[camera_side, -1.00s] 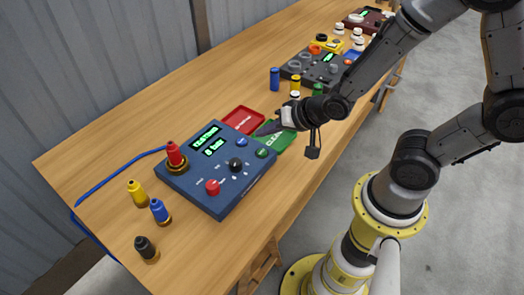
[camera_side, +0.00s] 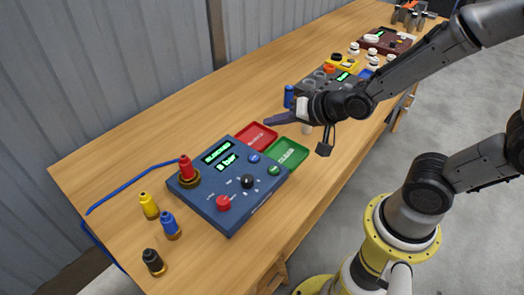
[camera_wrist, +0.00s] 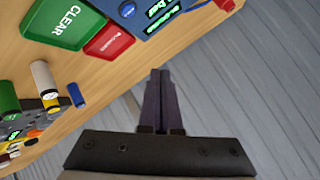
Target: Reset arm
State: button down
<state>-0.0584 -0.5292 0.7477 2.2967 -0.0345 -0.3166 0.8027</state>
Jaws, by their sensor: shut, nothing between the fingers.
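My gripper (camera_side: 270,120) is in the air above the table, just beyond the red and green trays in the side view. Its dark fingers are together and empty; they also show in the wrist view (camera_wrist: 160,80), pointing toward the grey wall. The blue test console (camera_side: 236,204) sits on the table with a lit green display; the lower line seems to read 8 bar. The red tray (camera_side: 256,137) and the green tray marked CLEAR (camera_side: 290,152) look empty.
Small cylinders, including a blue one (camera_wrist: 77,95), stand near a dark panel (camera_side: 312,84) behind my gripper.

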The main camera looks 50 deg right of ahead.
jog(key=s+d+r+n, duration=0.25)
jog(key=s+r, duration=0.55)
jog(key=r, duration=0.4)
jog(key=s+f+n+g, duration=0.3)
jog(key=s+n+g, duration=0.2)
jog(key=s, duration=0.5)
jog(key=shift+f+h, duration=0.2)
jog(key=shift+h, duration=0.2)
jog(key=shift+s+a+n, duration=0.1)
jog(key=shift+n, duration=0.15)
dwell(1.4)
